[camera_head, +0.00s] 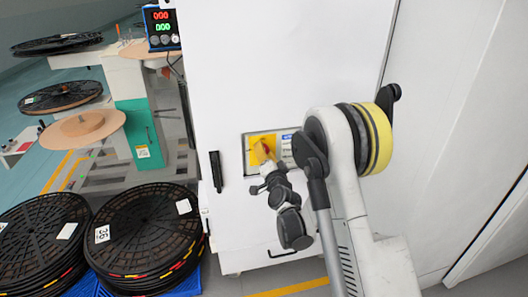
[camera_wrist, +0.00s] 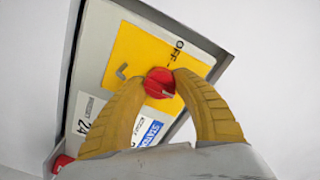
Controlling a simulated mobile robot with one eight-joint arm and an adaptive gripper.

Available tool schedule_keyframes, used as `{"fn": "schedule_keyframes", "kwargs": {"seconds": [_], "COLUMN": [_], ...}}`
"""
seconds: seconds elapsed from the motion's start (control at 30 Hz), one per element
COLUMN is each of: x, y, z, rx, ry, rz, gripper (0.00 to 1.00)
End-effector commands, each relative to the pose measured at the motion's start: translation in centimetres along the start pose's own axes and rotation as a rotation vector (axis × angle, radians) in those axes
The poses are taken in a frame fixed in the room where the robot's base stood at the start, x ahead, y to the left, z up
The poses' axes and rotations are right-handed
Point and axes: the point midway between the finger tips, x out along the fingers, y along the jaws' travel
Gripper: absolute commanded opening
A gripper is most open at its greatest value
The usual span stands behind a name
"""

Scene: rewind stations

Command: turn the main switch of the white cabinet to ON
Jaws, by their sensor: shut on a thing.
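The white cabinet (camera_head: 285,60) stands upright in the middle of the head view, with a recessed switch panel in its front. In the wrist view a red rotary main switch (camera_wrist: 159,84) sits on a yellow plate (camera_wrist: 135,50). The word OFF is printed on the plate near the knob; I cannot make out an ON mark. My gripper (camera_wrist: 163,80) has its two tan fingers on either side of the knob, shut on it. The knob's exact pointing direction is unclear.
A black door handle (camera_head: 216,171) is left of the panel. A rewind station with a green column (camera_head: 140,130) and a digital display (camera_head: 162,27) is behind. A white wall is close at right.

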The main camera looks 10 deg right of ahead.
Motion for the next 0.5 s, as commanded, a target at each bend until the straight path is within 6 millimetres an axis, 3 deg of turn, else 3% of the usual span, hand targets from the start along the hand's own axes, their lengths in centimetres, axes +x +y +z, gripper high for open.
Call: {"fn": "schedule_keyframes", "kwargs": {"seconds": [0.23,0.27,0.3,0.5], "x": [0.06,0.06,0.06,0.03], "y": [-0.05,-0.05,-0.05,-0.03], "z": [-0.09,-0.1,-0.09,-0.05], "rx": [0.001,0.001,0.0,0.0], "ry": [0.002,0.003,0.002,0.001], "rz": [0.0,-0.001,0.0,0.0], "gripper": [0.05,0.44,0.56,0.59]}}
